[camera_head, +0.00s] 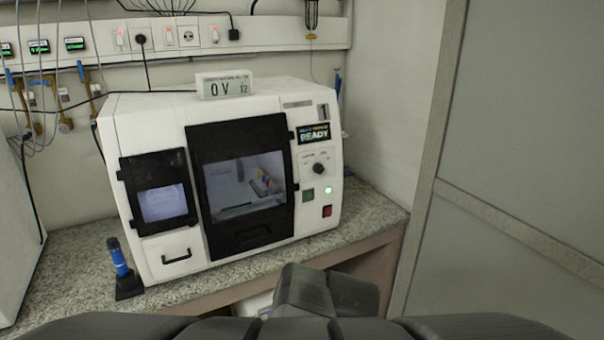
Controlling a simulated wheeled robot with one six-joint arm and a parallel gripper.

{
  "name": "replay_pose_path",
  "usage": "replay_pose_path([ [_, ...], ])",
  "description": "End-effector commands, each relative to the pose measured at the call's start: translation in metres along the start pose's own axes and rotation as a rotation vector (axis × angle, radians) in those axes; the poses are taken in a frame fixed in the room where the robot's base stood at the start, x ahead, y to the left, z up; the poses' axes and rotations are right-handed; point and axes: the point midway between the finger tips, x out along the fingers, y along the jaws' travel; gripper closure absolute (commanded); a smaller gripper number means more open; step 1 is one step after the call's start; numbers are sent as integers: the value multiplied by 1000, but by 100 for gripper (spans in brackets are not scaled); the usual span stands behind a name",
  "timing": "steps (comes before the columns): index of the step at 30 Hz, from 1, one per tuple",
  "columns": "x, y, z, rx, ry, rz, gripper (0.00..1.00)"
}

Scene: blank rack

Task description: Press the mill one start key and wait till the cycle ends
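Mill one (165,107) is a white benchtop machine marked "1". Its small display (314,132) reads "READY". Below the display are a black knob (318,168), a green square key (308,196), a lit green round lamp or button (328,190) and a red switch (327,211). Which of these is the start key cannot be read at this size. The dark-framed front door (245,138) looks shut, with small coloured items behind its window. Dark parts of my own body fill the bottom edge. No gripper fingertips can be made out.
The mill stands on a speckled counter (372,212), with narrow free room at its right. A blue-handled tool in a black stand (120,268) is at its front left. A small sign reading "0 V" (225,85) sits on top. A grey panel (530,150) rises at right.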

Motion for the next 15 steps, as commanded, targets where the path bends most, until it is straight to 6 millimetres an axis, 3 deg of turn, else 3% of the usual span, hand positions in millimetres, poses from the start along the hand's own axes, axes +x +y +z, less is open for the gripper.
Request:
replay_pose_path([
  [2, 0, 0, 0, 0, 0, 0, 47],
  [10, 0, 0, 0, 0, 0, 0, 100],
  [15, 0, 0, 0, 0, 0, 0, 100],
])
